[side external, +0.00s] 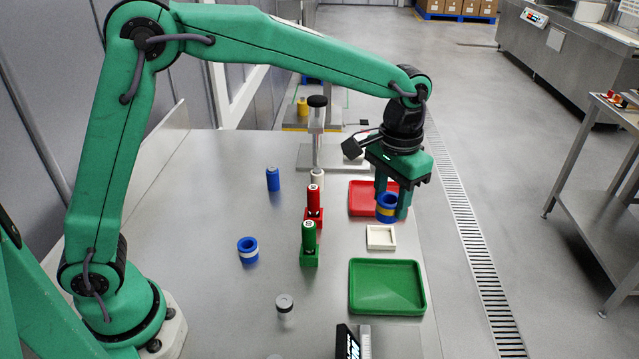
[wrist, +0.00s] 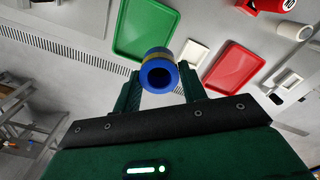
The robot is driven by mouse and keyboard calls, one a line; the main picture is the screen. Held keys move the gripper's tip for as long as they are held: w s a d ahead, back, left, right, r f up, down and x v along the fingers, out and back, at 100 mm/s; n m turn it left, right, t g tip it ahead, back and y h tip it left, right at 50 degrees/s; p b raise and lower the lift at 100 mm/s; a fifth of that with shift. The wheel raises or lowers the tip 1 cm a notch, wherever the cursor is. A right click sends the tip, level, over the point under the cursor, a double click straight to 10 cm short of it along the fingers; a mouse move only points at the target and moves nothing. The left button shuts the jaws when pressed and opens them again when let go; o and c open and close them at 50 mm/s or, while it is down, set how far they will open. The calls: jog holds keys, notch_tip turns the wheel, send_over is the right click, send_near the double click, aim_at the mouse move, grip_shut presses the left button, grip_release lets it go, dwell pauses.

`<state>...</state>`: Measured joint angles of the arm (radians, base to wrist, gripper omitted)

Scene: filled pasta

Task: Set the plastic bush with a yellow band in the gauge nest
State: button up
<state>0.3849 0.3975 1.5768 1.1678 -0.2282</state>
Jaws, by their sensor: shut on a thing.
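The blue plastic bush with a yellow band (side external: 387,208) is held between the fingers of my gripper (side external: 390,203), which is shut on it. It also shows in the wrist view (wrist: 159,74), its round bore facing the camera, between both fingertips of my gripper (wrist: 160,82). The bush is in the air above the work surface. A small white square nest with a raised rim (side external: 381,246), which I take for the gauge nest, lies just below and slightly left of the bush in the side view. It looks empty there. In the wrist view the nest (wrist: 196,51) is partly hidden behind the bush and a finger.
A red tray (side external: 359,208) lies behind the nest and a green tray (side external: 387,309) in front. Red (side external: 314,197) and green (side external: 309,238) plugs stand in holders to the left. A white-banded blue bush (side external: 248,257) lies farther left. A gauge stand (side external: 317,140) is behind.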

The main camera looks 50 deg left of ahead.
jog(key=f, duration=0.1)
jog(key=d+f, duration=0.1)
jog(key=f, duration=0.1)
jog(key=d+f, duration=0.1)
jog(key=f, duration=0.1)
jog(key=shift+w+f, duration=0.1)
jog(key=shift+w, duration=0.1)
send_over(382, 238)
notch_tip(382, 238, down, 7)
dwell(0.4)
jog(key=shift+f, duration=2)
jog(key=shift+f, duration=0.1)
